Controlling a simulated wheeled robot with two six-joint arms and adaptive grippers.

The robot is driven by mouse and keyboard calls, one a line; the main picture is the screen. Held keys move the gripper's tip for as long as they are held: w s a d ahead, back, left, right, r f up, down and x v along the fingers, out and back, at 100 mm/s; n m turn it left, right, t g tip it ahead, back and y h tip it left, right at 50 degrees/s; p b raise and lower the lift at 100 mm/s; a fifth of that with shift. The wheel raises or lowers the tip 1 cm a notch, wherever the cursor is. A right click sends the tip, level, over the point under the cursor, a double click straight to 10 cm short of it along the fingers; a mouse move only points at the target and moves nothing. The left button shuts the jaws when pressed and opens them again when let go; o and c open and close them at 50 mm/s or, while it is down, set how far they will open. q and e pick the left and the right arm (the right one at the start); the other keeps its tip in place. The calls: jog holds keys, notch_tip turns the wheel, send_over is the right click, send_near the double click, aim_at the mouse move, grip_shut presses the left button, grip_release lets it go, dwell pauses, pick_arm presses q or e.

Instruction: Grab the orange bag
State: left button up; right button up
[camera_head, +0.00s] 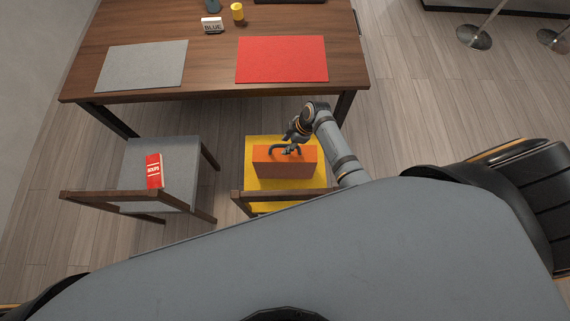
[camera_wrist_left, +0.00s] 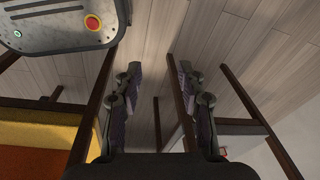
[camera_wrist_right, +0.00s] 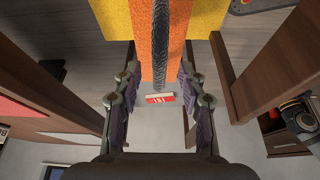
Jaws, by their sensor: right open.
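The orange bag (camera_head: 275,168) stands on the yellow seat of the right-hand chair, with a dark handle (camera_head: 274,148) arching over its top. My right gripper (camera_head: 291,143) is just above the bag at the handle. In the right wrist view its open fingers (camera_wrist_right: 159,78) stand on either side of the dark handle (camera_wrist_right: 161,35), with the orange bag (camera_wrist_right: 145,45) beyond; I see no grip on it. My left gripper (camera_wrist_left: 157,80) is open and empty in the left wrist view, with an orange patch (camera_wrist_left: 30,163) at lower left. It is hidden in the head view.
The yellow chair (camera_head: 256,146) has a wooden backrest on its near side. A grey chair (camera_head: 181,151) with a red book (camera_head: 153,171) stands left. The wooden table (camera_head: 213,55) beyond carries a grey mat (camera_head: 143,65), a red mat (camera_head: 281,59) and small objects.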

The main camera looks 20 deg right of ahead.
jog(key=shift+w+a+f, duration=0.1)
jog(key=shift+a+f, duration=0.2)
jog(key=shift+f, duration=0.35)
jog(key=shift+a+f, duration=0.1)
jog(key=shift+f, duration=0.25)
jog(key=c, duration=0.8)
pick_arm(q)
jog(key=shift+s+f, duration=0.1)
jog(key=shift+s, duration=0.65)
pick_arm(e)
grip_shut()
jog(key=shift+w+r, duration=0.1)
